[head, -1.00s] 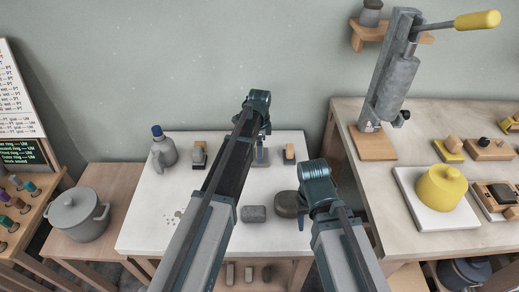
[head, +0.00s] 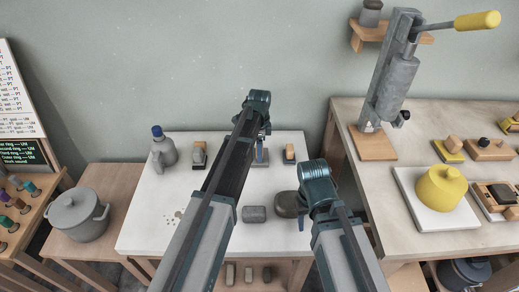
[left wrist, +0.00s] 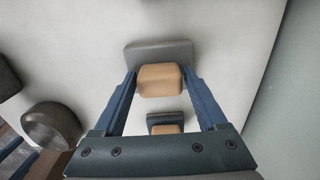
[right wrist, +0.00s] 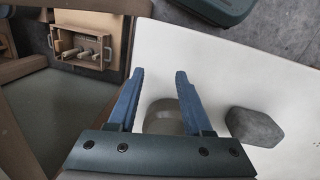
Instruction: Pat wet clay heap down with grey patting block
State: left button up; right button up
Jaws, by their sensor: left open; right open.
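The grey patting block (left wrist: 160,53) has a wooden handle (left wrist: 160,80) and rests on the white table. My left gripper (left wrist: 160,76) is open, its fingers on either side of the handle. In the head view my arm partly hides this block (head: 260,162). A round olive-grey mound (head: 287,204), seemingly the wet clay heap, sits nearer the table's front. It also shows in the left wrist view (left wrist: 52,124). My right gripper (right wrist: 160,75) is open over it, and the mound (right wrist: 165,118) shows between its fingers.
A grey faceted lump (head: 255,214) lies left of the mound. A smaller handled block (head: 290,153) stands right of the patting block, another (head: 199,153) to its left. A spray bottle (head: 163,150) stands at the back left. The front left of the white table (head: 145,225) is mostly clear.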

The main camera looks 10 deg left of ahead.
pick_arm(q)
jog(key=shift+r, duration=0.15)
pick_arm(e)
jog(key=shift+r, duration=0.15)
pick_arm(q)
jog(key=shift+r+p, duration=0.25)
jog(key=shift+p, duration=0.15)
pick_arm(e)
jog(key=shift+r, duration=0.25)
pick_arm(q)
jog(key=shift+c, duration=0.3)
grip_shut()
notch_tip(320, 180, up, 6)
jog(key=p, duration=0.6)
pick_arm(e)
notch_tip(320, 180, up, 6)
